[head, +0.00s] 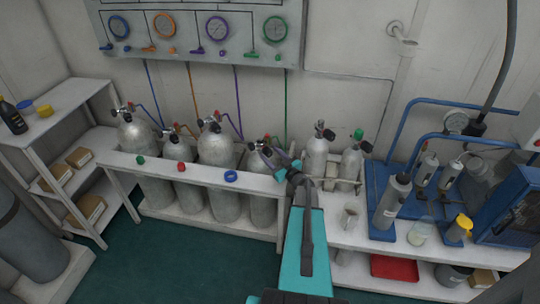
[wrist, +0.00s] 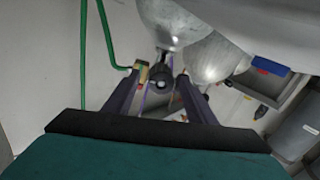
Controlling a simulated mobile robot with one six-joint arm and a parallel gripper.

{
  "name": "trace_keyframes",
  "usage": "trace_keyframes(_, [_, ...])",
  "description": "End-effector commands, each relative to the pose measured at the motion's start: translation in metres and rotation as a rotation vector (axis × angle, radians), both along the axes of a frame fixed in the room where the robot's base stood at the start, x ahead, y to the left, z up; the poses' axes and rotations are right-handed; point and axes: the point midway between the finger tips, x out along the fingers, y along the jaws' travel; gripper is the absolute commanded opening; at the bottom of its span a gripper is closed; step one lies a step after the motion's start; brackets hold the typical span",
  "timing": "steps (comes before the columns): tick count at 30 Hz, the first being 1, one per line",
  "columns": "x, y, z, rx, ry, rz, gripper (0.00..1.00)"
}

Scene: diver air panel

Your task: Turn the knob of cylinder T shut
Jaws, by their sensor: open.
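Several grey cylinders with valves stand in a rack in the head view; I can read no letter T on any of them. My gripper (head: 272,158) is at the valve of the rightmost racked cylinder (head: 262,208), by the green hose. In the wrist view my gripper (wrist: 160,76) is open, its two fingers on either side of a small dark round knob (wrist: 160,83). I cannot tell whether the fingers touch it. My gripper and arm partly hide that valve in the head view.
The white rack rail (head: 190,172) runs in front of the cylinders. Two smaller cylinders (head: 317,155) stand just right of my gripper. A green hose (wrist: 107,35) passes close to one finger. The gauge panel (head: 190,32) hangs above. A bench with blue equipment (head: 385,185) is at right.

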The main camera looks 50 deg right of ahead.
Motion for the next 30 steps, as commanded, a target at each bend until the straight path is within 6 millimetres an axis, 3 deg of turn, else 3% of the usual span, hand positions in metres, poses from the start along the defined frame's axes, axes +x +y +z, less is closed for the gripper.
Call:
trace_keyframes(24, [-0.103,0.02,0.002,0.001,-0.001,-0.002,0.51])
trace_keyframes(30, [-0.121,0.023,0.002,0.001,-0.002,-0.002,0.51])
